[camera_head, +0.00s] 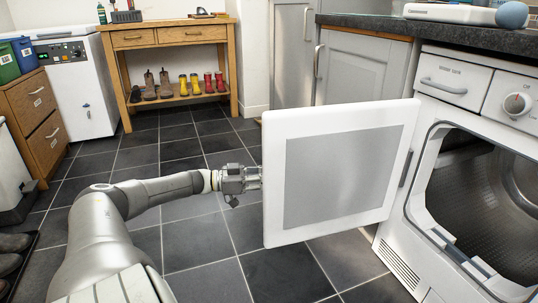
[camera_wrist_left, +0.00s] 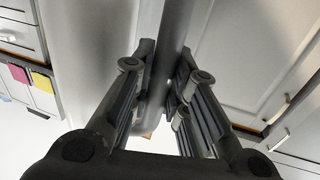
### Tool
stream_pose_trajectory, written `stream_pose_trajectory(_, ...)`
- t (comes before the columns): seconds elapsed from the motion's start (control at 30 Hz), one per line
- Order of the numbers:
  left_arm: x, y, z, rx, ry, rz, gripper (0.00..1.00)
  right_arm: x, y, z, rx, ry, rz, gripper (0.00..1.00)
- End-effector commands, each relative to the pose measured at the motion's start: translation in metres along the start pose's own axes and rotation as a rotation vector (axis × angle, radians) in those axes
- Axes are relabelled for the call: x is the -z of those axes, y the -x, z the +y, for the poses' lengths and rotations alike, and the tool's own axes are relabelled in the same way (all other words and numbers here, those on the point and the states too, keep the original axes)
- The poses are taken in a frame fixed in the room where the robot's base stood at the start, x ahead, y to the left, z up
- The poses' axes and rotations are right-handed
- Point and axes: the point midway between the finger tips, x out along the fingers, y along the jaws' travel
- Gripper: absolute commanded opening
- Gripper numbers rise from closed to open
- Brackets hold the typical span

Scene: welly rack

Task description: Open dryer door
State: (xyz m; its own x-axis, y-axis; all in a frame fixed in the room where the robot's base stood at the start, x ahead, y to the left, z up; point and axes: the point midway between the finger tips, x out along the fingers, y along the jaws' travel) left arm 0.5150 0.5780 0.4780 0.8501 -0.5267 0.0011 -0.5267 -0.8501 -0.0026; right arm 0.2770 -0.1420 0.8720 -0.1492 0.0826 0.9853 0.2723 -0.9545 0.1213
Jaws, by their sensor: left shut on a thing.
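The dryer (camera_head: 465,65) stands at the right in the head view. Its white door (camera_head: 275,215) with a grey inner panel (camera_head: 345,175) stands wide open, swung out to the left from its hinge (camera_head: 404,168). The round drum opening (camera_head: 490,185) is exposed. My left gripper (camera_head: 259,177) is at the door's free left edge, and its fingertips are partly hidden behind or against that edge. In the left wrist view its fingers (camera_wrist_left: 163,80) are shut on the door edge (camera_wrist_left: 172,35). My right gripper is not in view.
A dark worktop (camera_head: 430,30) runs above the dryer beside grey cabinets (camera_head: 360,70). A wooden bench (camera_head: 165,45) with several boots stands at the back. A white chest appliance (camera_head: 85,95) and a wooden drawer unit (camera_head: 40,120) stand left. The tiled floor between is clear.

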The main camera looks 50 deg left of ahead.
Motion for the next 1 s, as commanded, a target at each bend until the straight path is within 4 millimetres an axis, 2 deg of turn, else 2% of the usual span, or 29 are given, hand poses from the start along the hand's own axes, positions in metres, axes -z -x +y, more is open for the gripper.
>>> stream_pose_trajectory(0.17,-0.001,-0.001,0.002,-0.003,0.003,-0.001,0.0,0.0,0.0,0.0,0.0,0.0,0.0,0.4)
stream_pose_trajectory(0.2,-0.001,-0.001,0.002,-0.003,0.003,-0.001,0.17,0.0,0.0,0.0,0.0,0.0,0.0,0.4)
stream_pose_trajectory(0.3,-0.001,-0.001,0.001,-0.002,0.002,-0.001,0.26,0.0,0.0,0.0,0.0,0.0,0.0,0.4)
stream_pose_trajectory(0.67,-0.001,0.003,0.001,0.0,0.002,-0.002,0.26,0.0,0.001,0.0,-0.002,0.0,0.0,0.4)
stream_pose_trajectory(0.87,-0.002,0.021,0.0,0.0,0.002,-0.007,0.26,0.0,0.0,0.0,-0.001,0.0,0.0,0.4)
stream_pose_trajectory(1.0,-0.003,0.04,0.001,0.0,0.003,-0.008,0.26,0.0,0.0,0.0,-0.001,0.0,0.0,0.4)
